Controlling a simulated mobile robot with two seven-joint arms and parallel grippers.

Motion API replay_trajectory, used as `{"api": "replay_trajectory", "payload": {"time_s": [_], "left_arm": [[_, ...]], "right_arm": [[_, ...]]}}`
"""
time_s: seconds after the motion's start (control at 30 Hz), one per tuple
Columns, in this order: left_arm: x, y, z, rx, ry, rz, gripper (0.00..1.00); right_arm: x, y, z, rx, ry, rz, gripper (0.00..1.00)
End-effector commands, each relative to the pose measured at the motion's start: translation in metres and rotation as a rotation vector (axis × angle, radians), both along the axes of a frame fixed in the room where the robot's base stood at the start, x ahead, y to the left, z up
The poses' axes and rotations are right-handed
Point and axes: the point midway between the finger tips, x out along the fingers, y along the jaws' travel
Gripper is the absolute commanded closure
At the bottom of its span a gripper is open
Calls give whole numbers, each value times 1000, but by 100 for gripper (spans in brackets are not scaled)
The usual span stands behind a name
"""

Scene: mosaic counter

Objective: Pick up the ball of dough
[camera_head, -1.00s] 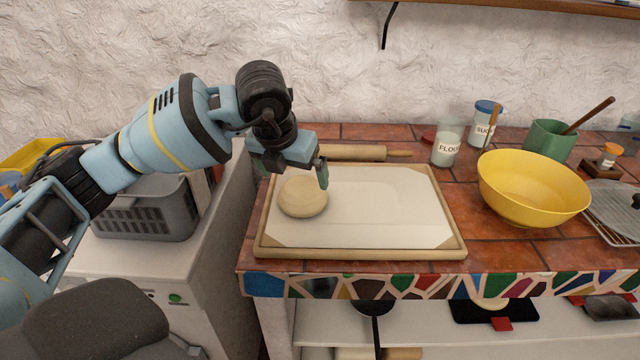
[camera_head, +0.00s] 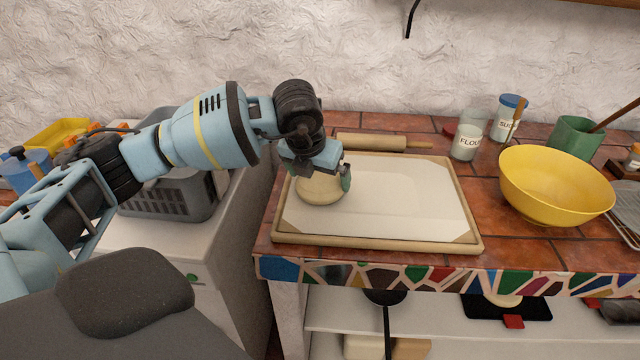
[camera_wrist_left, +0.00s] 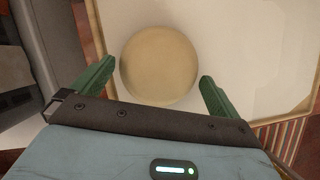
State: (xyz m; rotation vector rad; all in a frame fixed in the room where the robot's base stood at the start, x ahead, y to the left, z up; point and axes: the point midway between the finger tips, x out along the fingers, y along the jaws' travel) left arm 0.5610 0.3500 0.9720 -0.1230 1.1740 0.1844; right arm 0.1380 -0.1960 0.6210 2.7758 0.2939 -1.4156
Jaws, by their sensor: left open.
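The ball of dough (camera_head: 322,188) is pale and round. It sits at the left part of a wood-rimmed board with a white surface (camera_head: 400,195). My left gripper (camera_head: 322,178) is over the dough, with its green fingers open and pointing down. In the left wrist view the dough (camera_wrist_left: 159,66) lies between and just beyond the two green fingertips of the gripper (camera_wrist_left: 157,76), with a gap on the right and a very small one on the left. The gripper hides the upper part of the dough in the head view. My right gripper is not in view.
A rolling pin (camera_head: 372,141) lies behind the board. A yellow bowl (camera_head: 553,190), a flour jar (camera_head: 467,140), a sugar jar (camera_head: 508,120) and a green pot (camera_head: 574,138) stand to the right. A grey crate (camera_head: 168,195) stands left of the counter.

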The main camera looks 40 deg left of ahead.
Motion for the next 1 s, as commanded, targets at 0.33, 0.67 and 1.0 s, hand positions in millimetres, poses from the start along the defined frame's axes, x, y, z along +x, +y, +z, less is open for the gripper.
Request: {"api": "replay_trajectory", "payload": {"time_s": [0.33,0.67,1.0], "left_arm": [[6,1,-15,0,-1,0,0],[6,1,-14,0,-1,0,34],[6,1,-12,0,-4,0,43]], "right_arm": [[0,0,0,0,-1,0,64],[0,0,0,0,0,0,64],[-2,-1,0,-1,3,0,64]]}}
